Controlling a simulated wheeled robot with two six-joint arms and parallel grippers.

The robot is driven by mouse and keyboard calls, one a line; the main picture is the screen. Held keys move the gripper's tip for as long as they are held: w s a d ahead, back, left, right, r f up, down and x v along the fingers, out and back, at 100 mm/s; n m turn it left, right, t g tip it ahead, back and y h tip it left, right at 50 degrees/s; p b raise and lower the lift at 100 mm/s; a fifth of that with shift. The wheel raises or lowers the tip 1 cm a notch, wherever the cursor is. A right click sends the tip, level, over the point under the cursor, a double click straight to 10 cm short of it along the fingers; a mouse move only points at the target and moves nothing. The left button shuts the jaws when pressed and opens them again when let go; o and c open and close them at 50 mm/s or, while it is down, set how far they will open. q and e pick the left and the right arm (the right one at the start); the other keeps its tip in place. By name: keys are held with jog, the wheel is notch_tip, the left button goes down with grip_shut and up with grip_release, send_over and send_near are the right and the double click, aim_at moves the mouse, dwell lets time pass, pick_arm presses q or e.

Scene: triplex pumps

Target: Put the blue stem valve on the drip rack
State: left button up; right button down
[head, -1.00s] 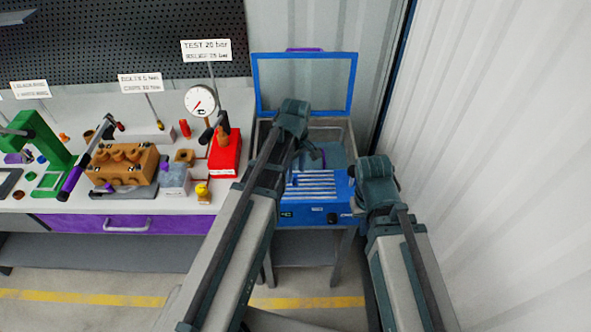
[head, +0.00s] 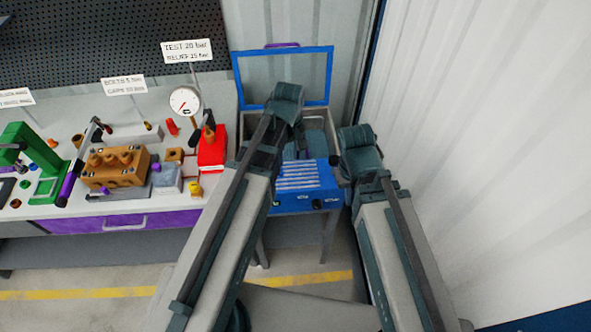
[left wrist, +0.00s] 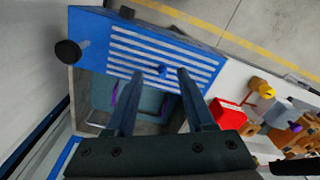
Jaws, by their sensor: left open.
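The drip rack is the white-slatted top (head: 298,176) of the blue unit; in the left wrist view its slats (left wrist: 190,62) show close up. A small blue piece (left wrist: 162,70), which looks like the blue stem valve, is on the slats between my fingertips in the picture. It appears upright, but contact with the fingers cannot be made out. My left gripper (left wrist: 160,74) is open over the rack, fingers apart on either side of the piece. In the head view my left wrist hides its fingers. My right wrist is right of the unit; its jaws are hidden.
The unit's open tub (left wrist: 95,92) with a purple-handled item (left wrist: 114,93) lies behind the slats, with a raised blue-framed lid (head: 330,75). A red block (head: 212,150), gauge (head: 185,101) and brown pump block (head: 115,168) stand on the bench left. A white wall (head: 480,130) closes the right.

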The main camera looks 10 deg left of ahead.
pick_arm(q)
jog(key=s+d+m, duration=0.7)
jog(key=s+m, duration=0.4)
jog(key=shift+m+y, duration=0.4)
